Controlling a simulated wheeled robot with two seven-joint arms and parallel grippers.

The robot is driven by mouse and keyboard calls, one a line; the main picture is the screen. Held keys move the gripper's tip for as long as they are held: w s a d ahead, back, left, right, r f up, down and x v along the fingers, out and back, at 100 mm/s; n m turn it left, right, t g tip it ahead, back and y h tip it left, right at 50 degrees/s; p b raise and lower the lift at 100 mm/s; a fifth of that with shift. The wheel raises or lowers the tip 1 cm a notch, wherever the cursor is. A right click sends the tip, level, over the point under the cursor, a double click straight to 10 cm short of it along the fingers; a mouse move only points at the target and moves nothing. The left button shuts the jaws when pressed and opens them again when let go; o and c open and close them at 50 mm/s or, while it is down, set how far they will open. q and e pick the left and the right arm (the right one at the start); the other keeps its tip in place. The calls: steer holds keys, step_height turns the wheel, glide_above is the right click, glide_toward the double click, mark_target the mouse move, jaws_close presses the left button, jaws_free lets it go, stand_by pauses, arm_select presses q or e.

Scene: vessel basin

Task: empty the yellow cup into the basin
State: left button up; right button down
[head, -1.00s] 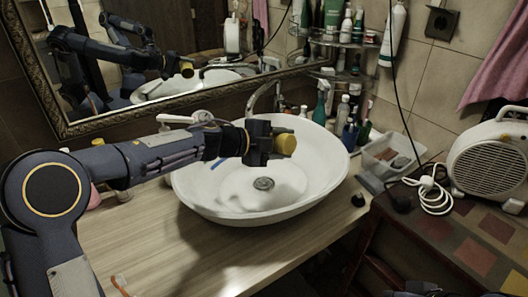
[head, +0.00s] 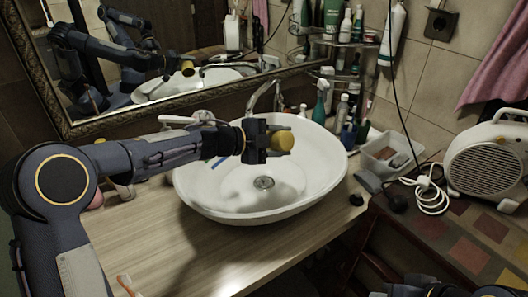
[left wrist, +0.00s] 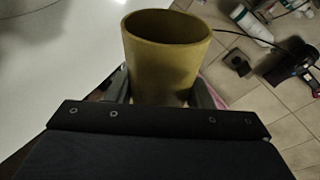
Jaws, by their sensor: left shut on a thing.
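The yellow cup (head: 283,141) is held over the white basin (head: 195,197) in the head view. My left gripper (head: 276,141) is shut on it. In the left wrist view the cup (left wrist: 165,62) stands between the two fingers (left wrist: 162,88), its open rim toward the top of the picture; its inside is shadowed and I cannot tell what it holds. The basin's round drain (head: 264,182) shows below the cup. My right gripper is not clearly seen; only dark parts of mine show at the bottom right.
A faucet (head: 266,92) rises behind the basin. Several bottles, one a green spray bottle (head: 320,105), stand behind it at the right. A clear tray (head: 385,155), a coiled white cable (head: 430,195) and a heater (head: 488,160) are at the right.

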mark_target(268, 133)
arm_select(q)
steer(key=shift+w+a+r+n+h+p, duration=0.3)
steer(key=shift+n+p, duration=0.2)
steer(key=shift+p, duration=0.5)
steer(key=shift+w+a+r+n+h+p, duration=0.25)
steer(key=shift+n+p, duration=0.25)
steer(key=shift+p, duration=0.45)
steer(key=shift+w+a+r+n+h+p, duration=0.15)
steer(key=shift+w+a+n+h+p, duration=0.3)
steer(key=shift+n+h+p, duration=0.85)
steer(key=shift+m+y+p, duration=0.3)
steer(key=shift+y, duration=0.25)
stand_by(0.5)
